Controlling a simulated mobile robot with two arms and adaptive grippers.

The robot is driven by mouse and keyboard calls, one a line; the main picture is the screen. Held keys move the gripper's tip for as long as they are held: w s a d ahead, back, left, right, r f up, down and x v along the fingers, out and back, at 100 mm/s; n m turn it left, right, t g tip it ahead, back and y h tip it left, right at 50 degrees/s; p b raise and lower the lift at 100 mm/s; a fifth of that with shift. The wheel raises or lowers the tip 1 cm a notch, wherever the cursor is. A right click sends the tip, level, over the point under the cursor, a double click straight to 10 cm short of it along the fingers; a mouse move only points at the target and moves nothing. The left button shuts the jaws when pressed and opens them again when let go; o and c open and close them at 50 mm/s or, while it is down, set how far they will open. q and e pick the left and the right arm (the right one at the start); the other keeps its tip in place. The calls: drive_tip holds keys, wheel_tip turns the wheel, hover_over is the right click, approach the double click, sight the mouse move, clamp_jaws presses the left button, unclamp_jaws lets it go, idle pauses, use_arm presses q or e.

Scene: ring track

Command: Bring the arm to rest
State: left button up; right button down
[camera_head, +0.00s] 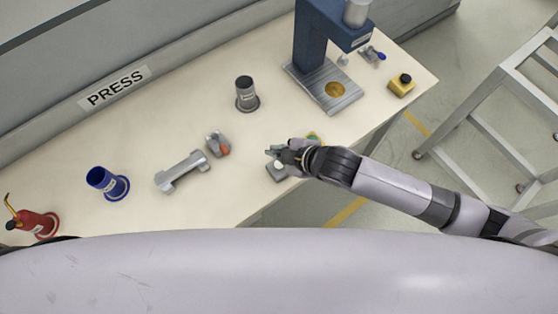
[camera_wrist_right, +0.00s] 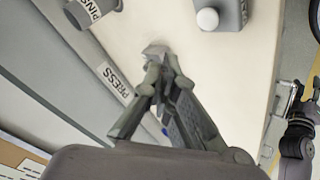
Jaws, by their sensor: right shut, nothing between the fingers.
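My right arm (camera_head: 400,190) reaches in from the right in the head view. Its right gripper (camera_head: 271,154) is over the front part of the cream bench (camera_head: 215,110), and its fingers hold nothing. In the right wrist view the same gripper (camera_wrist_right: 158,58) shows its fingertips together above the bench top. A grey box with a white button (camera_head: 277,170) is partly hidden behind the gripper; it also shows in the right wrist view (camera_wrist_right: 222,14). My left gripper is not in view.
A blue press (camera_head: 312,40) stands at the back right, with a yellow button box (camera_head: 401,85) beside it. A dark grey cup (camera_head: 246,95), a grey bracket (camera_head: 183,172), a blue cup (camera_head: 108,183) and a red oil can (camera_head: 32,222) stand along the bench. A metal frame (camera_head: 490,110) is at right.

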drive_tip(key=shift+s+r, duration=0.1)
idle(0.4)
drive_tip(key=s+d+r+m+g+h, duration=0.1)
drive_tip(key=s+d+m+h, duration=0.2)
drive_tip(key=s+d+m, duration=0.6)
drive_tip(key=s+d+r+m+g+h, duration=0.1)
drive_tip(key=s+d+m+h, duration=0.2)
drive_tip(key=s+d+m, duration=0.55)
drive_tip(key=d+f+n+g+b, duration=0.1)
drive_tip(key=d+f+b, duration=0.15)
drive_tip(key=f, duration=1.45)
drive_tip(key=d+f+g+b, duration=0.1)
drive_tip(key=f+b, duration=0.2)
drive_tip(key=f, duration=1.4)
drive_tip(key=s+d+f+g+b, duration=0.1)
drive_tip(key=s+d+f+b, duration=0.2)
drive_tip(key=s+f, duration=1.1)
wheel_tip(320, 180, down, 4)
drive_tip(key=shift+s+r+h, duration=0.25)
drive_tip(key=shift+s+h, duration=0.15)
